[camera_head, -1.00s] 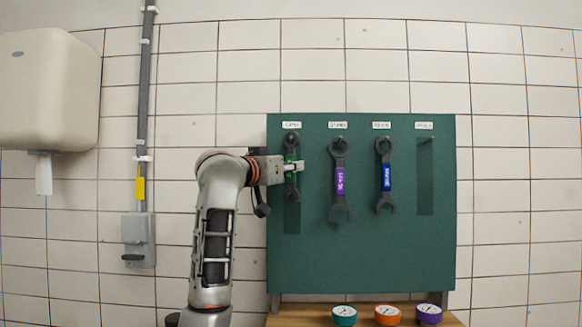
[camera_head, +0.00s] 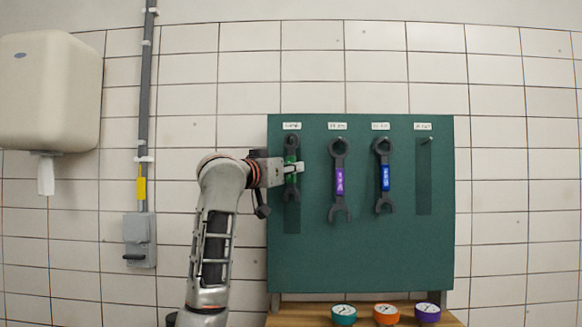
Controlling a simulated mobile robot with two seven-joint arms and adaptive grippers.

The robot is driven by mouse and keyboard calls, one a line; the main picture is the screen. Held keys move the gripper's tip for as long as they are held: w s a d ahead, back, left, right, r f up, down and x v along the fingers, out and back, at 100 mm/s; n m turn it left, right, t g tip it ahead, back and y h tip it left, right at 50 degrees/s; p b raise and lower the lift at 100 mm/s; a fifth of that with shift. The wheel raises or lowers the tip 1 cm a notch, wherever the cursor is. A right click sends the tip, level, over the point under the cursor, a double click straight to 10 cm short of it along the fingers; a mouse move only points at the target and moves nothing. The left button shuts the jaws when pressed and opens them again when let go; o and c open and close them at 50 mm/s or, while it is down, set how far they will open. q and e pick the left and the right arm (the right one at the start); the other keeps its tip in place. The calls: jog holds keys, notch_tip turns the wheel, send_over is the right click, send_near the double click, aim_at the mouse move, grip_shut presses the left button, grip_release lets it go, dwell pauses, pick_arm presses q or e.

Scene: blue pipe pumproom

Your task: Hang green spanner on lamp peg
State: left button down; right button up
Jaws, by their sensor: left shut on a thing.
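The green spanner (camera_head: 291,190), dark grey with a green band, hangs upright in front of the leftmost peg place on the green board (camera_head: 370,260). My left gripper (camera_head: 296,169) is shut on its green band from the left. The spanner's ring end is at the leftmost peg, below a small white label; whether the ring is around the peg cannot be told. The label texts are too small to read, so I cannot tell which peg is the lamp one. The rightmost peg (camera_head: 428,139) is empty, with a dark spanner outline below it. My right gripper is not in view.
A purple-banded spanner (camera_head: 340,182) and a blue-banded spanner (camera_head: 384,178) hang on the middle pegs. Teal, orange and purple gauges (camera_head: 386,314) stand on the wooden ledge below. A grey switch box (camera_head: 139,240) and a cream dispenser (camera_head: 50,90) are on the wall at left.

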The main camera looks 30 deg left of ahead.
pick_arm(q)
jog(key=c, duration=1.9)
grip_release()
jog(key=shift+w+a+f, duration=0.25)
jog(key=shift+w+f, duration=0.05)
jog(key=shift+f, duration=0.2)
jog(key=shift+w, duration=0.1)
jog(key=shift+s, duration=0.35)
jog(key=s, duration=0.7)
jog(key=s+f, duration=0.1)
jog(key=s, duration=0.3)
